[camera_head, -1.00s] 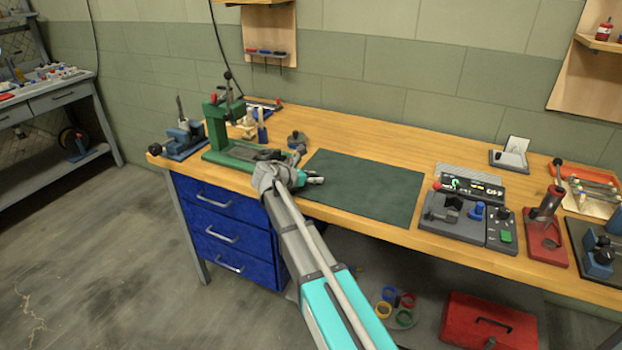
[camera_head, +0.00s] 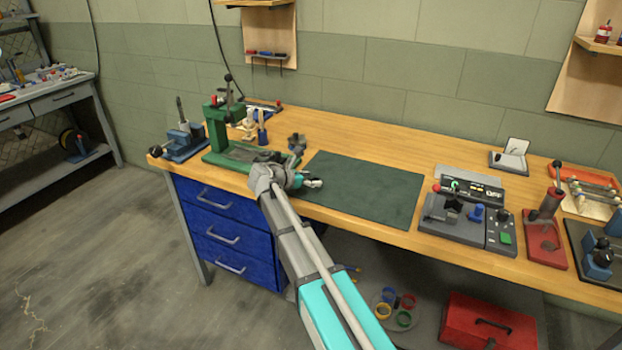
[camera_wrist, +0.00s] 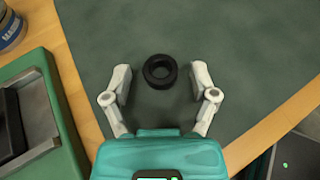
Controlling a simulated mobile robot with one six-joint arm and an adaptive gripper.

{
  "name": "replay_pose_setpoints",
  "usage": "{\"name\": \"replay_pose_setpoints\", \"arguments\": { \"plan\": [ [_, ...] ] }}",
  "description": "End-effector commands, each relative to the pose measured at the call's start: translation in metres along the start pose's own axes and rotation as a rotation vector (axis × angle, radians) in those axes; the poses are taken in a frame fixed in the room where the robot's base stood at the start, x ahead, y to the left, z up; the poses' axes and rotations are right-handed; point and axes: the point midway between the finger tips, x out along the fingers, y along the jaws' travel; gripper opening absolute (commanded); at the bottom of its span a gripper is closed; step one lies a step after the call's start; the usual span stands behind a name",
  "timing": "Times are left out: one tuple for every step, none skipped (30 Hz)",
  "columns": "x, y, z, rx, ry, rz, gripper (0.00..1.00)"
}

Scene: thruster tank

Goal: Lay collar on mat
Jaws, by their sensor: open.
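The collar, a small black ring (camera_wrist: 151,76), lies flat on the dark green mat (camera_wrist: 235,50) in the wrist view. My gripper (camera_wrist: 160,82) is open, with one pale finger on each side of the collar. There is a gap between the collar and each finger. In the head view, my gripper (camera_head: 312,183) is low over the left part of the mat (camera_head: 375,190). I cannot make out the collar there.
A green press (camera_head: 217,130) stands left of the mat, and its green base (camera_wrist: 60,120) is close to my gripper in the wrist view. A grey control unit (camera_head: 455,215) stands to the right. Most of the mat is clear.

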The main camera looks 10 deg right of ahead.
Motion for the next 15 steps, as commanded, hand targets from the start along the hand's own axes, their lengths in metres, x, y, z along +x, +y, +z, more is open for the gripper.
{"name": "replay_pose_setpoints", "arguments": {
  "plan": [
    [-0.008,0.000,0.002,-0.001,0.000,0.001,0.75],
    [-0.012,0.000,0.002,-0.001,0.000,0.002,0.75],
    [-0.018,0.000,0.003,-0.001,0.000,0.002,0.75],
    [-0.023,0.000,0.003,-0.001,0.000,0.002,0.75],
    [-0.028,0.000,0.003,-0.001,0.000,0.002,0.75],
    [-0.035,0.000,0.003,-0.001,0.000,0.002,0.75],
    [-0.040,0.000,0.003,-0.001,0.000,0.002,0.75],
    [-0.044,0.000,0.003,0.000,0.000,0.002,0.75],
    [-0.051,0.000,0.003,0.000,0.000,0.003,0.75],
    [-0.057,0.000,0.003,0.000,0.000,0.003,0.75],
    [-0.062,0.000,0.003,0.000,0.000,0.002,0.75],
    [-0.068,0.000,0.003,-0.001,0.000,0.002,0.75],
    [-0.073,0.000,0.003,-0.001,0.000,0.002,0.75],
    [-0.077,0.000,0.003,-0.001,0.000,0.003,0.75],
    [-0.083,0.000,0.003,-0.001,0.000,0.002,0.75]
  ]
}}
